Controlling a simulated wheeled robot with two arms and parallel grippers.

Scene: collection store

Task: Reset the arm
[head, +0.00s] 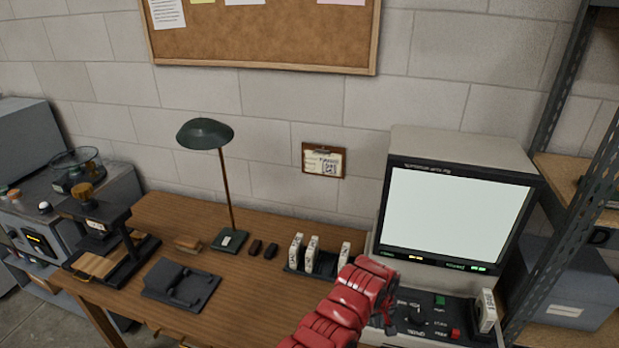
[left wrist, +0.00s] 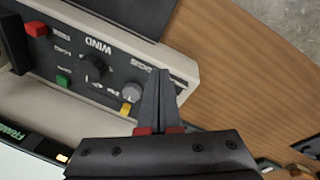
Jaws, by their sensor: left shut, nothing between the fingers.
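My left arm, red and jointed, rises from the bottom of the head view in front of the desk and the left part of the microfilm reader's control panel (head: 430,318). In the left wrist view my left gripper (left wrist: 162,82) has its two dark fingers together, with nothing between them. The fingers appear over the edge of the control panel (left wrist: 60,62), close to a grey knob (left wrist: 131,92) and a yellow button (left wrist: 126,110). I cannot tell whether they touch it. My right gripper is in neither view.
The reader's lit screen (head: 455,215) stands at the right. A rack (head: 293,268) with several white boxes is left of my arm. A green lamp (head: 205,133), a black device (head: 180,287) and a stand (head: 100,215) are further left. A metal shelf (head: 560,130) borders the right.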

